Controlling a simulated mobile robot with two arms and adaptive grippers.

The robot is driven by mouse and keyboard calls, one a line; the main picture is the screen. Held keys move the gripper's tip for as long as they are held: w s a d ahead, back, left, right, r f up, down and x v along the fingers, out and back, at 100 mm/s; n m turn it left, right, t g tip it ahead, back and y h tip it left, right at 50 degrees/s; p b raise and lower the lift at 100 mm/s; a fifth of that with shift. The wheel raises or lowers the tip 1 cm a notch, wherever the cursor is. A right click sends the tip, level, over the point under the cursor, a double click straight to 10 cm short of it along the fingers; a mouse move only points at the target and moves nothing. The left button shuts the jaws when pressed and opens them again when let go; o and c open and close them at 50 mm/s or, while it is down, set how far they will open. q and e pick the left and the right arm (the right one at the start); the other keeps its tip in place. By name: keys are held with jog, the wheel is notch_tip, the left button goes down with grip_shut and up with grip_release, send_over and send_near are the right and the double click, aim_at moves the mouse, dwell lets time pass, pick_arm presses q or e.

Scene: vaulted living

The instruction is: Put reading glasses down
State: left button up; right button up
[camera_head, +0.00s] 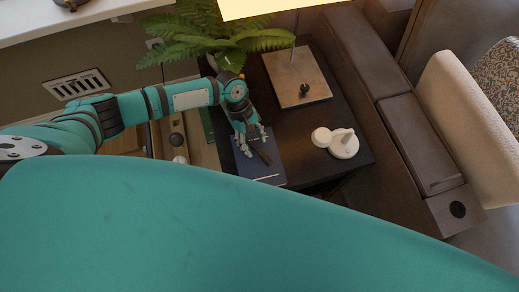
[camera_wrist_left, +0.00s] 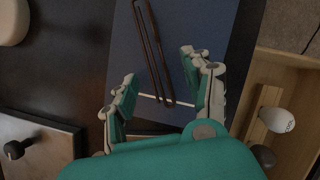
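The reading glasses (camera_head: 265,157), dark brown and folded, lie on a blue book (camera_head: 262,174) on the dark side table. In the left wrist view the glasses (camera_wrist_left: 153,50) rest near the middle of the book (camera_wrist_left: 205,22), their long thin arms side by side. My left gripper (camera_head: 252,143) is just above the book at the near end of the glasses. In the wrist view its fingers (camera_wrist_left: 162,85) are spread apart on either side of the glasses, and I see no contact. My right gripper is in neither view.
The dark table (camera_head: 343,108) also holds a lamp with a square base (camera_head: 290,88) and a white round-based object (camera_head: 343,147). A fern (camera_head: 215,38) hangs over the back left. A brown sofa (camera_head: 420,135) stands to the right.

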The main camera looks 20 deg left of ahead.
pick_arm(q)
grip_shut()
jog(key=shift+r, duration=0.15)
